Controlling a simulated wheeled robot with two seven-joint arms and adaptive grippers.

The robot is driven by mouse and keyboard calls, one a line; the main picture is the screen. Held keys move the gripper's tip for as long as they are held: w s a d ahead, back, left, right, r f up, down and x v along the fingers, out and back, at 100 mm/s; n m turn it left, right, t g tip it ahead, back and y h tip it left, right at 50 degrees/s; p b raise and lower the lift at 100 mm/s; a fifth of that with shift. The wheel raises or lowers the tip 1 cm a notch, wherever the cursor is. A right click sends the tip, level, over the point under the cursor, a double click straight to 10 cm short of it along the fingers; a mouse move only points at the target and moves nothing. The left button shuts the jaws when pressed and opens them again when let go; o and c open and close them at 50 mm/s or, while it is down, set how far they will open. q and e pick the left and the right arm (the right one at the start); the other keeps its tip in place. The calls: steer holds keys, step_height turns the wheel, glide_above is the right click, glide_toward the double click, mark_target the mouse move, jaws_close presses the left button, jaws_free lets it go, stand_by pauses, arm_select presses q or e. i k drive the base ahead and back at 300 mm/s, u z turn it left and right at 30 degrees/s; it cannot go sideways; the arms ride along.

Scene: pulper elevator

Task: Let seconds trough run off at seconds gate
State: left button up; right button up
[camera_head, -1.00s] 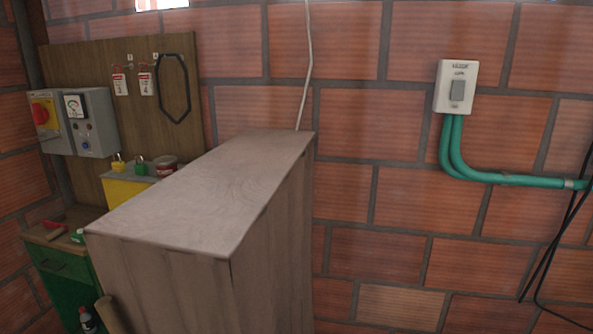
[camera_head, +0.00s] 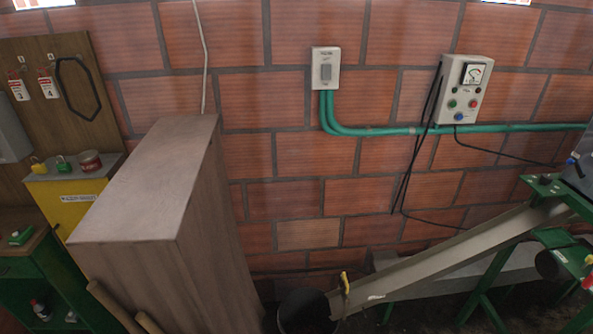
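A long grey sloping trough (camera_head: 450,262) runs from a green-framed machine (camera_head: 575,200) at the right edge down to the lower middle. A small upright yellow handle (camera_head: 345,282) stands at its low end, perhaps the gate. A dark round bucket (camera_head: 305,311) sits at that low end, cut by the bottom edge. I cannot read any label that marks the trough or gate as seconds, nor tell whether the gate is open. Neither of my grippers is in view.
A tall wooden cabinet (camera_head: 150,190) stands left of the bucket. A yellow box (camera_head: 70,195) with padlocks and a green bench (camera_head: 30,270) are further left. A control box with a dial (camera_head: 464,90) and a grey switch (camera_head: 326,68) are on the brick wall.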

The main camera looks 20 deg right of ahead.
mark_target(343, 290)
steer(key=z, duration=0.95)
